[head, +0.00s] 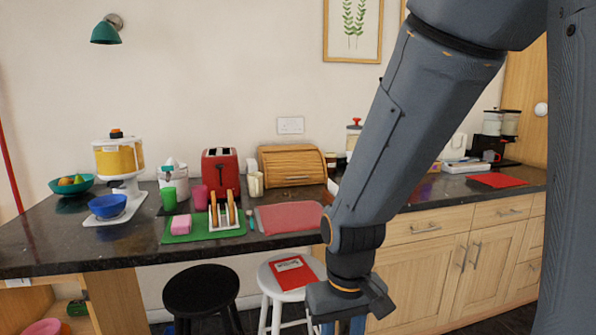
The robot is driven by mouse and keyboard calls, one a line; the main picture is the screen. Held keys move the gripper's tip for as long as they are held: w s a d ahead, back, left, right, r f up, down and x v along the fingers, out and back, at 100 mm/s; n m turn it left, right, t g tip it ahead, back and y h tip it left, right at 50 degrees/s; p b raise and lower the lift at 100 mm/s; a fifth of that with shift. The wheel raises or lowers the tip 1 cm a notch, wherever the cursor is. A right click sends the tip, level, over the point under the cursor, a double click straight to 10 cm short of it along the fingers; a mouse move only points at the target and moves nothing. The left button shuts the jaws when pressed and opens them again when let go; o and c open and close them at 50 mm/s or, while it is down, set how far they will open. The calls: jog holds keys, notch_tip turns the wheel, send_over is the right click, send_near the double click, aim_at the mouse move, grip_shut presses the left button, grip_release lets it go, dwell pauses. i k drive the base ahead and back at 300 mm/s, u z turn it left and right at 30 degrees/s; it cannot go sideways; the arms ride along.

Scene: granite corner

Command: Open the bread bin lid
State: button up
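The bread bin (303,177) is a wooden box with a ribbed, curved front lid (292,163). It stands at the back of the dark counter against the wall, right of the red toaster. Its lid looks shut, with a small handle low on the front. My gripper (343,327) is at the bottom edge of the head view, below the counter top and in front of the cabinets, well apart from the bin. Its fingers are cut off by the picture edge, so their opening cannot be judged.
The red toaster (220,173) stands left of the bin. In front lie a red mat (288,217) and a green board (181,235) with a toast rack. A white stool (277,277) and a black stool (201,290) stand before the counter (60,240). My arm hides some counter right of the bin.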

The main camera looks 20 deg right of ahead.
aim_at(284, 164)
jog(key=k, duration=0.6)
jog(key=u, duration=0.75)
jog(key=i, duration=1.5)
jog(key=z, duration=0.8)
